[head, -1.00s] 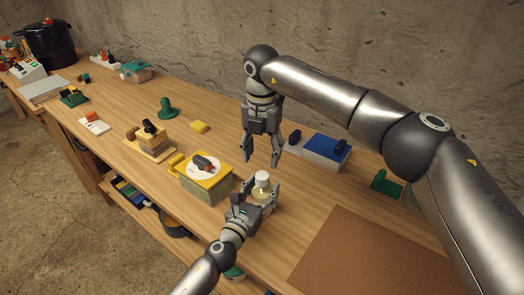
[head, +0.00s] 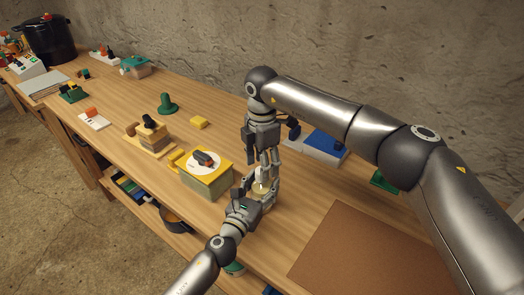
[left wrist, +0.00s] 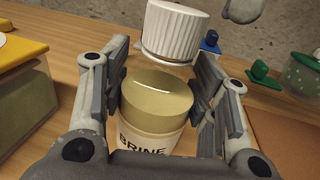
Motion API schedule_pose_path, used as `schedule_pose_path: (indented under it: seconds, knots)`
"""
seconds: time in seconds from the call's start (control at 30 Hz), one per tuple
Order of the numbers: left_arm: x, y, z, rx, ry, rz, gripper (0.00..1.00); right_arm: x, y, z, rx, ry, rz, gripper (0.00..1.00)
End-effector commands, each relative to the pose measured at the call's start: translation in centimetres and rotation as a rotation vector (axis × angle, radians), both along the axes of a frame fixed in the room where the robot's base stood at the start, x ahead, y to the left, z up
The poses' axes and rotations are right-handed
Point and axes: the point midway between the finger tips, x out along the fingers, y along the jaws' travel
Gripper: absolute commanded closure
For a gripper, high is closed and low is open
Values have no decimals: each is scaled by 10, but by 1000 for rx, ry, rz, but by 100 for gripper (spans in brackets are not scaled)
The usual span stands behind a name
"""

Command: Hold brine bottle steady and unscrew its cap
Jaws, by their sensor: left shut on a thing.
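The brine bottle (left wrist: 155,110) stands upright on the bench, with a pale gold top, a cream "BRINE" label and a white ribbed cap (left wrist: 172,33) above. My left gripper (left wrist: 158,98) is shut on the bottle's body, one finger on each side. In the head view the bottle (head: 262,190) is partly hidden by both grippers. My right gripper (head: 265,162) points down over the cap, its fingers parted. One right fingertip shows in the left wrist view, up and right of the cap, with a gap between them. Whether the cap sits loose cannot be told.
A yellow-lidded box (head: 208,180) stands just left of the bottle. A blue-topped block (head: 325,143) lies behind to the right. A brown mat (head: 360,250) covers the front right. Several small items and a black pot (head: 50,42) are farther left.

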Motion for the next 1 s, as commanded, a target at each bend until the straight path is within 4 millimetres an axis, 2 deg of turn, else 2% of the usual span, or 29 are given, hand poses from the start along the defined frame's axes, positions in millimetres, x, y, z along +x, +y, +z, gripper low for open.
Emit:
schedule_pose_path:
  seconds: [0.1,0.2,0.53,0.9,1.0]
  knots:
    - [0,0,-1,0,2,0,100,0,0,-15,0,2,0,47]
    - [0,0,-1,0,2,0,100,0,0,-23,1,1,0,47]
    - [0,0,-2,0,3,0,100,0,0,-27,0,0,1,47]
    - [0,0,-2,1,3,0,100,0,0,-26,0,0,1,94]
    - [0,0,-2,1,3,0,100,0,0,-26,0,0,9,96]
